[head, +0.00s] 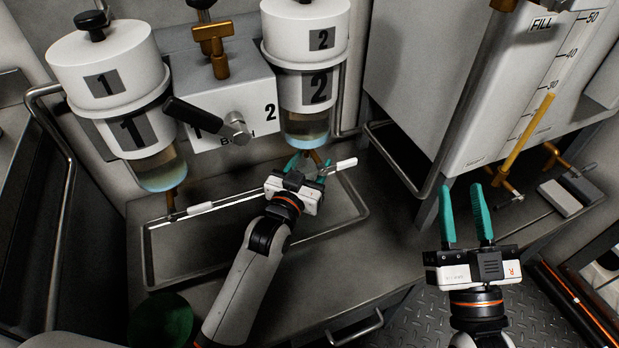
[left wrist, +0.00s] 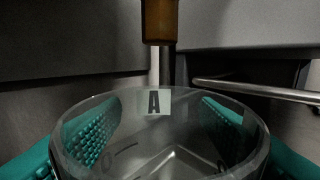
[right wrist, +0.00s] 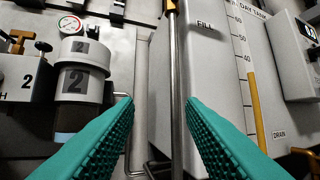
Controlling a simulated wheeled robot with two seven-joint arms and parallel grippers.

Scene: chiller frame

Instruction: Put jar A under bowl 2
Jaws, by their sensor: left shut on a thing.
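Jar A (left wrist: 160,130) is a clear glass jar with a black A on a pale label, seen in the left wrist view between the green fingers. My left gripper (head: 305,168) is shut on it under bowl 2 (head: 305,128). A brass spout (left wrist: 159,22) hangs just above and beyond the jar's far rim in the left wrist view. In the head view my gripper hides most of the jar. Bowl 2 also shows in the right wrist view (right wrist: 76,115). My right gripper (head: 467,190) is open and empty, right of the tray.
A shallow metal tray (head: 148,262) lies beneath the bowls. Bowl 1 (head: 155,165) hangs at the left. A black-handled lever (head: 195,117) sticks out from the middle box. The grey day tank (head: 420,75) stands at the right, with a metal rail at its lower edge.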

